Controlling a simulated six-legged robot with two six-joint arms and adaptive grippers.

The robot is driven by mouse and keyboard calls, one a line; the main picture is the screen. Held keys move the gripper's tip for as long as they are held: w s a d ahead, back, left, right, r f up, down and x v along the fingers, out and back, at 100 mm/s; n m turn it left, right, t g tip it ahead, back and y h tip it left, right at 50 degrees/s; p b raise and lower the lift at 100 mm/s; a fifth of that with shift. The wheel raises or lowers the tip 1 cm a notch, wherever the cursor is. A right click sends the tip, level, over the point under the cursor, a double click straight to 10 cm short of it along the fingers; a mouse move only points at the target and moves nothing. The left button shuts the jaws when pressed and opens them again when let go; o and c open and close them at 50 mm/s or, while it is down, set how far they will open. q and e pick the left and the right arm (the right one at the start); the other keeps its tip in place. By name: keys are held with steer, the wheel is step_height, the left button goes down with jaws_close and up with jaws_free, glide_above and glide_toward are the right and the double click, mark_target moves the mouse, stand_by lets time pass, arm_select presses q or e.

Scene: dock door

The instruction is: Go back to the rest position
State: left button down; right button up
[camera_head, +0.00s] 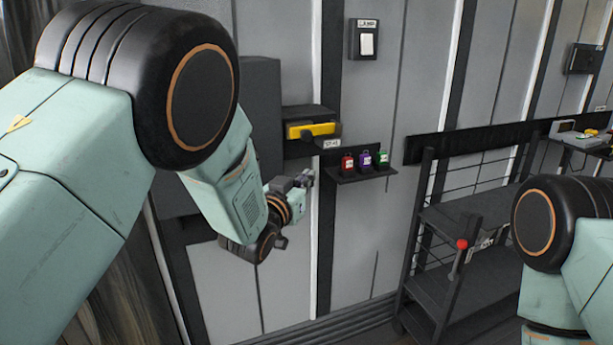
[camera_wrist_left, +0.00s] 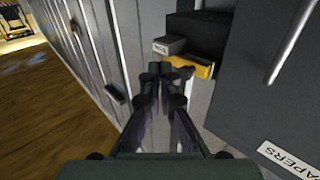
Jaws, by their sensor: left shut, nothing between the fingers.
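My left gripper (camera_head: 304,179) is in front of the wall panels, below and left of a small shelf, at the end of my raised pale green left arm. In the left wrist view its fingers (camera_wrist_left: 163,72) are together, with nothing between them. A yellow object (camera_head: 312,130) sits in a dark wall holder above the gripper; it also shows in the left wrist view (camera_wrist_left: 198,68), just beyond the fingertips. I cannot tell the exact gap. Part of my right arm is at the right edge of the head view, but its gripper is out of view.
A small shelf (camera_head: 345,178) holds a red (camera_head: 347,163), a purple (camera_head: 366,160) and a green container (camera_head: 383,158). A switch box (camera_head: 365,40) is on the wall above. A dark rack (camera_head: 450,285) with a red-knobbed lever (camera_head: 460,246) stands at right. A cabinet labelled PAPERS (camera_wrist_left: 260,90) is close at right.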

arm_select(q)
steer(key=s+a+f+n+g+y+b, duration=0.1)
steer(key=s+a+f+g+y, duration=0.2)
steer(key=s+f, duration=0.45)
steer(key=s+a+f+g+b, duration=0.15)
steer(key=s+a+f, duration=0.3)
steer(key=f, duration=0.55)
steer(key=s+a+f+n+g+y, duration=0.1)
steer(key=s+a+f+g+y, duration=0.2)
steer(key=s+f, duration=0.45)
steer(key=s+a+f+g+b, duration=0.2)
steer(key=s+f, duration=0.4)
steer(key=s, duration=0.4)
steer(key=s+a+f+n+g+b, duration=0.1)
steer(key=s+f+g, duration=0.3)
steer(key=s, duration=0.7)
steer(key=s+a+f+n+g+b, duration=0.1)
steer(key=s+a+f+g+b, duration=0.2)
steer(key=s+f, duration=0.5)
steer(key=shift+s+a+f, duration=0.25)
steer(key=shift+s+f, duration=0.1)
steer(key=shift+s, duration=0.9)
steer(key=shift+g, duration=0.25)
